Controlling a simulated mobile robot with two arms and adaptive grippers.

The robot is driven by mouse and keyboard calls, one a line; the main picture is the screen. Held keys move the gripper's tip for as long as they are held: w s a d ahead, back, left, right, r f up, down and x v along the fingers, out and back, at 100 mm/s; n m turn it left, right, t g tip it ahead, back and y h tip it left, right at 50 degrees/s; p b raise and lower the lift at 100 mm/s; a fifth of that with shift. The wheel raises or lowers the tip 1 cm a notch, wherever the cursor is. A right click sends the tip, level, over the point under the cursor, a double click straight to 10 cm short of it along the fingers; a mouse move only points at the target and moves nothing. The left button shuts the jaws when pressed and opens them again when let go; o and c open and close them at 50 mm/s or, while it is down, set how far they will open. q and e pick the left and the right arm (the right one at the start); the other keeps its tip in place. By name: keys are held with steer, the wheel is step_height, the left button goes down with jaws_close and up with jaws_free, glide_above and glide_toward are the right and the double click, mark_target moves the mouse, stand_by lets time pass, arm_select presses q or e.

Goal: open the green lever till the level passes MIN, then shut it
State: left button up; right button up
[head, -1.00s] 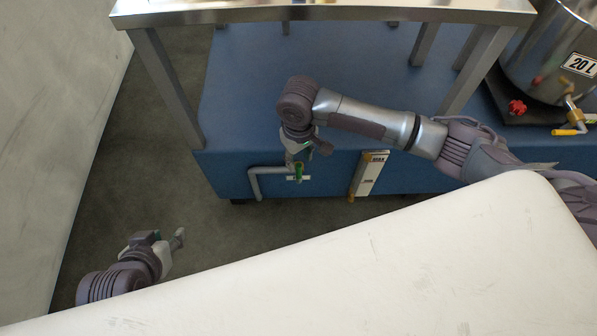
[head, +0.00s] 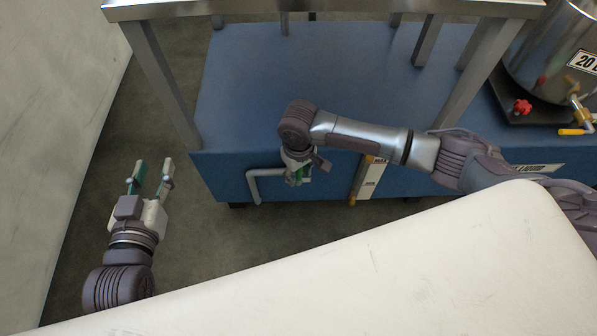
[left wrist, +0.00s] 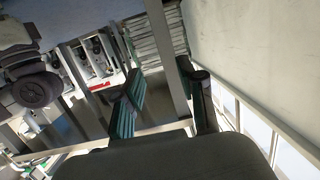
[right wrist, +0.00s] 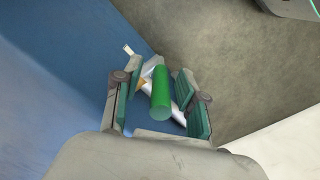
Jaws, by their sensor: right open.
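The green lever (right wrist: 161,95) shows in the right wrist view as a green cylinder between the two fingers of my open right gripper (right wrist: 160,112), with a visible gap on each side. In the head view my right gripper (head: 298,178) is at the front of the blue cabinet and mostly hides the lever. A grey pipe (head: 254,184) bends down beside it. The level gauge (head: 370,182) is a pale strip with a MAX label on the cabinet front; its lower part and the level cannot be read. My left gripper (head: 152,178) is open and empty over the floor at left.
A steel 20 L pot (head: 545,60) with a red knob and yellow-handled tap is at right. A white surface (head: 400,265) fills the front. Floor is free at left.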

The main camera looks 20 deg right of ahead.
jaws_close()
stand_by(0.3)
